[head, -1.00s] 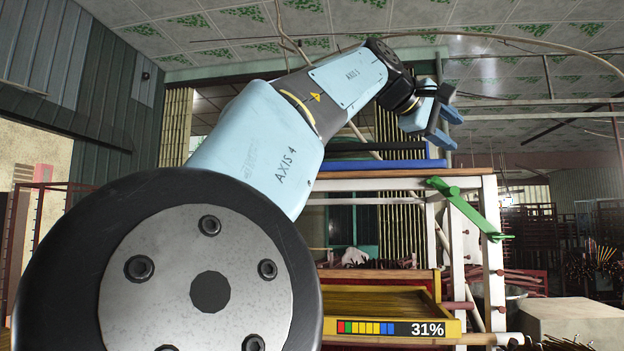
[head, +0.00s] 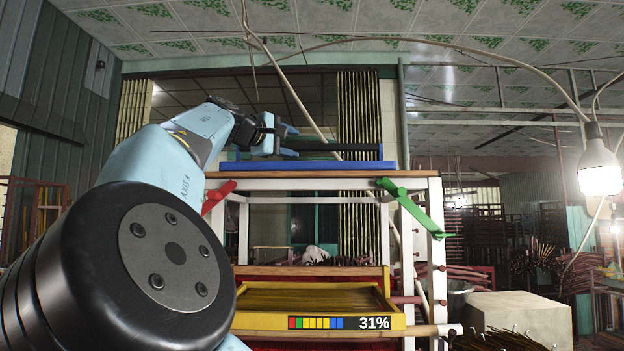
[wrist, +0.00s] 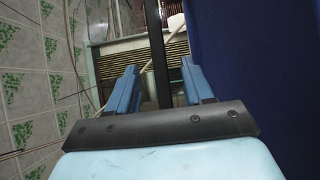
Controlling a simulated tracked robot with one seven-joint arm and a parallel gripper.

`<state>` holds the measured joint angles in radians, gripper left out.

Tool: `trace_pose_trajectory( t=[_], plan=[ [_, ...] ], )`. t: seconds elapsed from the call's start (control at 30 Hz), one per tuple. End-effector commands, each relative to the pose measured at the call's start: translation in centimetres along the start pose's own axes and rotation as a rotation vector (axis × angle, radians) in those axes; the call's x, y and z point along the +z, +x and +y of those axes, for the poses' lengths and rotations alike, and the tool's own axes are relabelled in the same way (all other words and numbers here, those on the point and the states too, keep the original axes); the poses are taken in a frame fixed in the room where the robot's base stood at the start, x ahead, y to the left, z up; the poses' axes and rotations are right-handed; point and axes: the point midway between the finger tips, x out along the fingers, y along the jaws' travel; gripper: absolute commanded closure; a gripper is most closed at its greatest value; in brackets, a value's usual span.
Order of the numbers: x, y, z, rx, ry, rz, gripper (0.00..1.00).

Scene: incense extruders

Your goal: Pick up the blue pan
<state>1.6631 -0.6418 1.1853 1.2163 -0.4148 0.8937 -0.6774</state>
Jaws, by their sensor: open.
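The blue pan (head: 310,165) lies flat on top of the white frame (head: 300,184), seen nearly edge-on in the head view. In the wrist view a broad dark blue surface (wrist: 255,70), seemingly this pan, fills the right side. My gripper (head: 297,141) is open, just above the blue pan toward its left half. A thin dark bar or tray edge (head: 345,147) shows above the blue pan. In the wrist view it appears as a black strip (wrist: 158,45) between my two blue fingers; I cannot tell whether it touches them.
A red lever (head: 217,196) and a green lever (head: 410,205) sit at the frame's upper corners. A yellow tray (head: 262,321) is below. Cables and a pole (head: 290,85) hang behind the gripper. A lit bulb (head: 598,168) hangs at right.

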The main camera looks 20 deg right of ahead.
Motion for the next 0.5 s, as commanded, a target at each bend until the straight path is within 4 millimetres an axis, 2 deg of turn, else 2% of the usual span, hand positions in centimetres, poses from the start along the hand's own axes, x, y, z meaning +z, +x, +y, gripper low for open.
trace_pose_trajectory(
  t=[0.1,0.37,0.5],
  plan=[
    [0.1,1.6,0.0,0.000,0.001,-0.002,0.49],
    [0.2,3.1,0.0,-0.001,0.001,-0.003,0.49],
    [0.3,4.8,0.1,-0.001,0.001,-0.004,0.49]
  ],
)
